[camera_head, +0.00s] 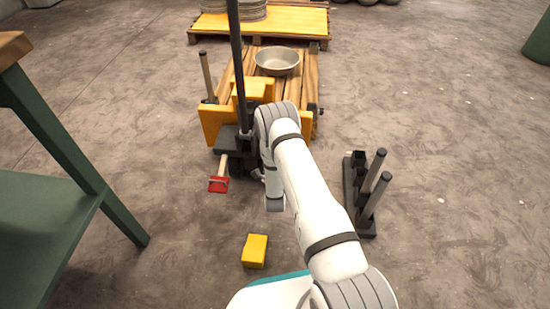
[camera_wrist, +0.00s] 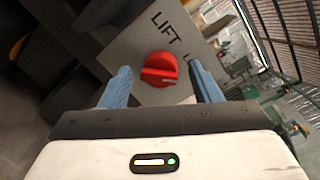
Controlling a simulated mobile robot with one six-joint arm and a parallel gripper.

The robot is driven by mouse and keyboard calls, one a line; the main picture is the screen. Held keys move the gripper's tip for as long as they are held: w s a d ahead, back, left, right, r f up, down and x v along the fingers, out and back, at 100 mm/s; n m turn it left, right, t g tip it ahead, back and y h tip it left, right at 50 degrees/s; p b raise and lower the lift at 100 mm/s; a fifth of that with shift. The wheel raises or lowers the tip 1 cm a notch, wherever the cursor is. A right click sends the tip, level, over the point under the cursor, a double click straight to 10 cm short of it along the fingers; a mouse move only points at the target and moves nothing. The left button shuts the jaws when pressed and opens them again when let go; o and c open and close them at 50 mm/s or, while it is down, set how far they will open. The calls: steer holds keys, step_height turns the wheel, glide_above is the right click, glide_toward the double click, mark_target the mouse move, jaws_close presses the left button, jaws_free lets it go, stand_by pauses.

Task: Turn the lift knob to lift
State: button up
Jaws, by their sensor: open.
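The lift knob (camera_wrist: 159,70) is a round red knob with a raised grip bar, on a grey panel (camera_wrist: 133,47) in the wrist view. The word "LIFT" is printed on the panel above it, and part of another letter shows to the right. My gripper (camera_wrist: 159,80) has two blue fingers, spread wide, one on each side of the knob. The fingers look apart from the knob, with clear gaps. In the head view my white arm reaches to the machine with the black post (camera_head: 237,65); the knob is hidden there.
A wooden pallet (camera_head: 309,75) with a metal bowl (camera_head: 277,61) stands behind the post. A black rack with upright posts (camera_head: 362,195) is right of my arm. A yellow block (camera_head: 255,250) lies on the floor. A green table (camera_head: 45,215) is at left. Open floor lies at right.

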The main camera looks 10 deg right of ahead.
steer(key=shift+w, duration=0.2)
steer(key=shift+c, duration=0.3)
steer(key=c, duration=0.9)
